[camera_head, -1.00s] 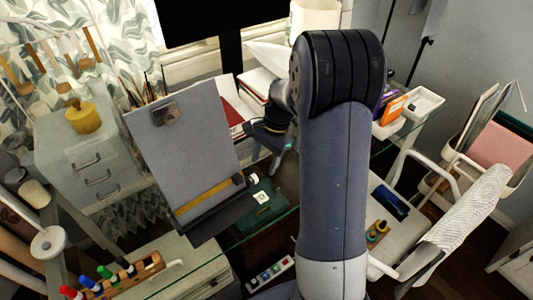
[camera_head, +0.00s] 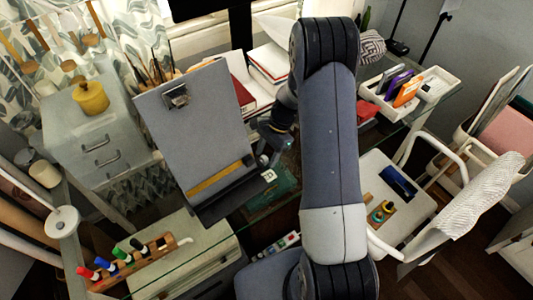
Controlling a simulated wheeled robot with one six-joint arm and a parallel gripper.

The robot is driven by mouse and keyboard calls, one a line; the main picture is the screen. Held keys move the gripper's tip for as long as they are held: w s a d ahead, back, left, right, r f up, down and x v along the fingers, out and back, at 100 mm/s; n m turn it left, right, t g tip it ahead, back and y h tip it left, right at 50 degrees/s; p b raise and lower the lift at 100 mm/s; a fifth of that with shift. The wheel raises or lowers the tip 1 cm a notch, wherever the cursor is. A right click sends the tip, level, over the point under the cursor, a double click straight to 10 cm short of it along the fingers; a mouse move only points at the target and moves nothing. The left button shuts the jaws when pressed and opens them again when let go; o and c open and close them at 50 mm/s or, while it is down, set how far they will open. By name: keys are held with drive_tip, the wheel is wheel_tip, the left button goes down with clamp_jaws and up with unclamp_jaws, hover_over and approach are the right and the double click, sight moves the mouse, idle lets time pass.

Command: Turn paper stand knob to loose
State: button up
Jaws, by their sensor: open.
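The paper stand (camera_head: 203,128) is a tilted grey board with a dark clip at its top and a yellow strip along its lower edge. It stands on the glass desk left of my arm. A small dark part shows at the lower right edge of the board, close to my gripper; I cannot tell surely that it is the knob. My gripper (camera_head: 268,156) is open, small in the view, beside this lower right edge. Whether it touches the stand cannot be seen. My arm hides part of the desk to the right.
A green mat (camera_head: 278,186) lies below my gripper. Books (camera_head: 268,62) stand behind the paper stand. A white tray (camera_head: 425,88) holds orange and purple items at the right. A pen rack (camera_head: 130,262) is at the front left. A white chair (camera_head: 400,190) stands at right.

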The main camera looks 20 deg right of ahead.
drive_tip(key=shift+s+a+f, duration=0.1)
drive_tip(key=shift+a+f, duration=0.05)
drive_tip(key=shift+f, duration=0.15)
drive_tip(key=shift+c, duration=0.3)
drive_tip(key=c, duration=0.9)
